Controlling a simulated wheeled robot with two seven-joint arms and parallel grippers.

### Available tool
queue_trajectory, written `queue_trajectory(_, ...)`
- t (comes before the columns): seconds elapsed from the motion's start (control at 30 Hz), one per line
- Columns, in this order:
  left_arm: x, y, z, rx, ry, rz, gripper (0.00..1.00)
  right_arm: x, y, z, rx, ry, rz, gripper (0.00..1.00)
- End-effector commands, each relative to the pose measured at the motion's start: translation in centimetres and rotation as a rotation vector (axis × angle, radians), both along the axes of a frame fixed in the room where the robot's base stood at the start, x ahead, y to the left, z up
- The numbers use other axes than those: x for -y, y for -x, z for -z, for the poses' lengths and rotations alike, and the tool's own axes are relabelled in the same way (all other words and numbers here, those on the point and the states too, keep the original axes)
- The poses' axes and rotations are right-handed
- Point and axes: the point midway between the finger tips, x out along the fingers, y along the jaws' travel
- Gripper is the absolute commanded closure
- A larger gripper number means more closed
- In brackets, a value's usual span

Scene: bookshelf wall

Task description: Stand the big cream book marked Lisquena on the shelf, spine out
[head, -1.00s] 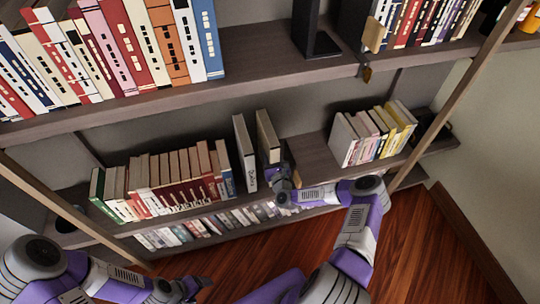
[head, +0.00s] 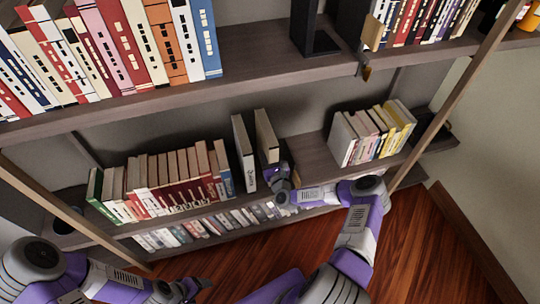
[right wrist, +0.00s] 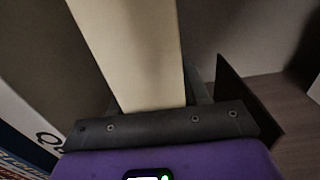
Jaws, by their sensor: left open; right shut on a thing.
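My right gripper (head: 278,178) is shut on a big cream book (head: 266,136), which stands upright on the middle shelf. In the right wrist view the book (right wrist: 135,55) rises from between the jaws as a plain cream slab. Its marking is not readable in either view. My left gripper (head: 178,290) is open, low at the bottom of the head view, far from the book and partly cut off by the frame edge.
A tall white book (head: 244,153) with dark letters stands just left of the held book. A row of books (head: 165,180) is further left. Light and yellow books (head: 372,132) stand right, past a bare stretch of shelf (head: 312,155). The upper shelf (head: 255,58) overhangs.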

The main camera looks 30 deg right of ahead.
Motion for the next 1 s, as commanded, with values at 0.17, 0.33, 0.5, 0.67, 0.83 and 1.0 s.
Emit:
queue_trajectory(0.17,0.0,0.0,0.0,0.0,0.0,0.0,0.25,0.0,-0.2,-0.6,0.017,0.005,0.001,1.0)
queue_trajectory(0.33,0.0,0.0,0.2,0.0,0.0,0.0,0.25,0.0,-0.2,-0.4,0.017,0.005,0.001,1.0)
queue_trajectory(0.5,0.0,0.0,0.2,0.0,0.0,0.0,0.25,0.0,-0.2,-0.4,0.017,0.005,0.0,0.44)
queue_trajectory(0.67,0.0,0.0,0.2,0.0,0.0,0.0,0.25,0.0,-0.1,-0.1,0.009,0.003,0.0,0.25)
queue_trajectory(0.83,0.0,0.0,0.2,0.0,0.0,0.0,0.25,0.0,-0.1,0.1,0.006,0.001,0.0,0.25)
queue_trajectory(1.0,0.0,0.0,-0.1,0.0,0.0,0.0,0.25,-0.1,0.8,0.6,-0.009,-0.003,0.001,0.25)
